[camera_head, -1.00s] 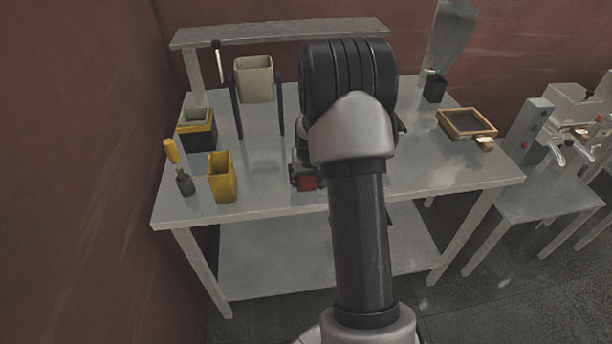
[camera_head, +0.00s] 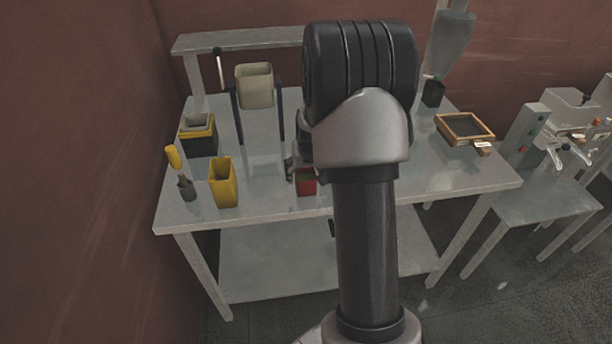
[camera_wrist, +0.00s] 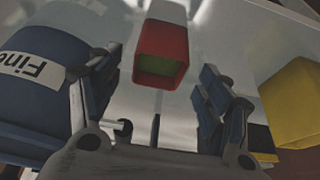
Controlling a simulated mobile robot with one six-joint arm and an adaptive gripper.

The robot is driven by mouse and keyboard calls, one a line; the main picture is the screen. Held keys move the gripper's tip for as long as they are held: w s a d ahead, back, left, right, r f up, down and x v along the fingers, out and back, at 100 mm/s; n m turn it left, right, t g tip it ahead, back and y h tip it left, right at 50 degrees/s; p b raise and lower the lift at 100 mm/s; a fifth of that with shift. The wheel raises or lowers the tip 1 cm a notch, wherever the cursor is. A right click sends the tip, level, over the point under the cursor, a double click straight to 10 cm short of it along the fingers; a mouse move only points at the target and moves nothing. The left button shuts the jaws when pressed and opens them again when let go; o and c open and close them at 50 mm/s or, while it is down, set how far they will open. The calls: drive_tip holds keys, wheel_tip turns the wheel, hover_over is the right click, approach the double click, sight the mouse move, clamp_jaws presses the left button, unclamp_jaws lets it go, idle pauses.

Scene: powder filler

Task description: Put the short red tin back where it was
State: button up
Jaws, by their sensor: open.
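The short red tin (camera_head: 306,183) stands on the metal table near its front edge, partly hidden by my arm in the head view. In the wrist view the red tin (camera_wrist: 161,52) is open-topped with green inside, just beyond my fingertips and apart from them. My gripper (camera_wrist: 162,85) has its two fingers spread wide, with nothing between them. In the head view my gripper (camera_head: 292,168) is mostly hidden behind my arm, just behind the tin.
A dark blue container labelled "Fine" (camera_wrist: 40,75) is close beside my gripper in the wrist view. A wooden-framed sieve (camera_head: 465,128) lies at the right.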

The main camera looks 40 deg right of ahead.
drive_tip(key=s+a+r+n, duration=0.1)
drive_tip(key=s+a+r, duration=0.2)
drive_tip(key=a+r, duration=0.35)
drive_tip(key=s+a+r+n+y+p, duration=0.1)
drive_tip(key=s+a+r, duration=0.2)
drive_tip(key=a+r, duration=0.35)
drive_tip(key=s+a+r+n, duration=0.1)
drive_tip(key=s+a+r, duration=0.3)
drive_tip(key=a+r, duration=0.25)
drive_tip(key=s+a+n, duration=0.1)
drive_tip(key=s+a, duration=0.4)
drive_tip(key=s, duration=0.2)
drive_tip(key=s+a+r+n+y, duration=0.1)
drive_tip(key=s+a+n, duration=0.1)
drive_tip(key=s+a, duration=0.3)
drive_tip(key=s, duration=0.3)
drive_tip(key=shift+s+a+r+t, duration=0.2)
drive_tip(key=shift+s+a+t, duration=0.05)
drive_tip(key=shift+a+t, duration=0.1)
